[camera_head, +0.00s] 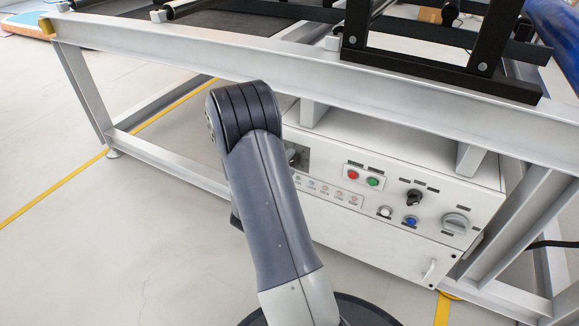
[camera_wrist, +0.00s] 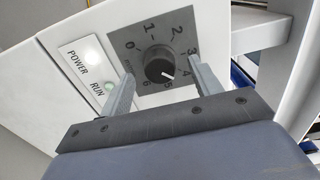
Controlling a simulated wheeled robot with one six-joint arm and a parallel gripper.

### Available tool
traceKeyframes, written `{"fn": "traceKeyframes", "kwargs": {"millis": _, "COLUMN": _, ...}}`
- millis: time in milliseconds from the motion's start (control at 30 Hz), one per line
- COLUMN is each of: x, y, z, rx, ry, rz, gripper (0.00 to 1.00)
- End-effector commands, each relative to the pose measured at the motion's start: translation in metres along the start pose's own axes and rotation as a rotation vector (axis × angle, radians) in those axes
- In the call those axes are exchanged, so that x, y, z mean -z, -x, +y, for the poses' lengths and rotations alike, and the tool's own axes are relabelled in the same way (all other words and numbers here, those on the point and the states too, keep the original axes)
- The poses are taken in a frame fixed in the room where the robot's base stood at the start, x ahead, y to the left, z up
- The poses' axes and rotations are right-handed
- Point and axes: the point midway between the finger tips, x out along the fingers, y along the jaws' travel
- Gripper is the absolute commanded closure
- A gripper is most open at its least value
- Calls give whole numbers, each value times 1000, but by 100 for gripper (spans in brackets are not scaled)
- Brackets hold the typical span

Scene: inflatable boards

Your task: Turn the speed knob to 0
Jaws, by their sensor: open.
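The speed knob (camera_wrist: 159,66) is a round black knob on a grey dial plate (camera_wrist: 128,39) numbered 0 to 6. Its white pointer mark faces between 4 and 5. My gripper (camera_wrist: 162,72) is open, with one finger to each side of the knob. I cannot tell whether either finger touches it. In the head view, part of the grey dial plate (camera_head: 304,156) shows beside my arm.
The white control box (camera_head: 345,230) carries red (camera_head: 353,175) and green (camera_head: 373,182) buttons, a black selector (camera_head: 414,197) and a grey rotary switch (camera_head: 456,222). A steel frame beam (camera_head: 330,90) runs above it. POWER and RUN lamps (camera_wrist: 92,54) sit left of the dial.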

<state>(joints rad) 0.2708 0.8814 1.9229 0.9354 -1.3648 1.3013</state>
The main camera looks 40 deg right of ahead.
Motion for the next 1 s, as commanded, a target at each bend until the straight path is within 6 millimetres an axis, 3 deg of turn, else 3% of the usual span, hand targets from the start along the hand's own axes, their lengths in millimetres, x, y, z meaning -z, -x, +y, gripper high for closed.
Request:
{"fn": "traceKeyframes", "kwargs": {"millis": 400, "x": 0, "y": -9, "z": -1, "rx": 1, "ry": 0, "rz": 0, "gripper": 40}}
{"fn": "traceKeyframes", "kwargs": {"millis": 900, "x": 0, "y": -9, "z": 0, "rx": 0, "ry": 0, "rz": 0, "gripper": 81}}
{"fn": "traceKeyframes", "kwargs": {"millis": 1000, "x": 0, "y": -8, "z": 0, "rx": 0, "ry": 1, "rz": 0, "gripper": 84}}
